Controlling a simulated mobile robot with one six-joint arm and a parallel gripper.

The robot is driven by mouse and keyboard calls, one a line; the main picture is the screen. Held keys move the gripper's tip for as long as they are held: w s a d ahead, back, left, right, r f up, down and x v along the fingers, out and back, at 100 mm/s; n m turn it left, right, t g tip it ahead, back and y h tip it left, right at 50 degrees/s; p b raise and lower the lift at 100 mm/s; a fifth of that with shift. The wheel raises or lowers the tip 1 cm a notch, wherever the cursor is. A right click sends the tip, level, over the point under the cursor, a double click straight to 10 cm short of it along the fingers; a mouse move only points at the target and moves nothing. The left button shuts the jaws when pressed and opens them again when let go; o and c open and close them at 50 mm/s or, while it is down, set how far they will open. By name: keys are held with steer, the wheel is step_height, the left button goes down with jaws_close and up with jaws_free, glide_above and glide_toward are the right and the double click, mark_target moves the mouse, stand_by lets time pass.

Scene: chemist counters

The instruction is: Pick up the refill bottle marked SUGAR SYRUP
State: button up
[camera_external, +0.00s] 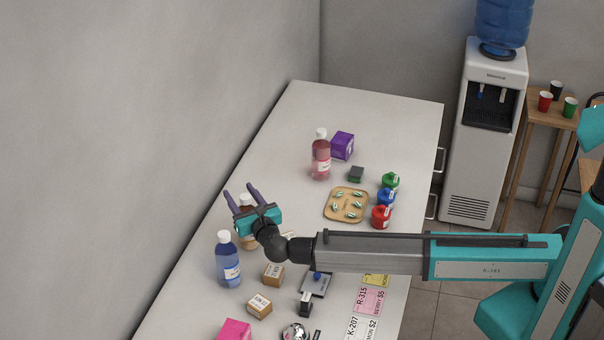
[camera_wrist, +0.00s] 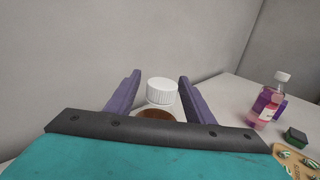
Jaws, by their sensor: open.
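An amber-brown bottle (camera_external: 248,241) with a white cap stands near the counter's wall side, partly hidden behind my gripper (camera_external: 240,191). In the wrist view its white cap (camera_wrist: 161,92) shows between my two purple fingers (camera_wrist: 160,76), which are open, with the brown shoulder just below it. I cannot tell whether the fingers touch it. A bottle of blue liquid (camera_external: 229,268) stands nearer the front, and a bottle of pink liquid (camera_external: 321,160) farther back; the pink one is also at the right of the wrist view (camera_wrist: 268,104). I cannot read SUGAR SYRUP on any label.
Small cardboard boxes (camera_external: 273,274) lie in front of my wrist. A tan tray (camera_external: 335,212) of capsules and red, blue and green pots (camera_external: 381,218) are to the right. A purple box (camera_external: 342,146) stands behind the pink bottle. The counter's far end is clear.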

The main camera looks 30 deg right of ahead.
steer(key=shift+w, duration=0.1)
stand_by(0.5)
jaws_close()
stand_by(1.2)
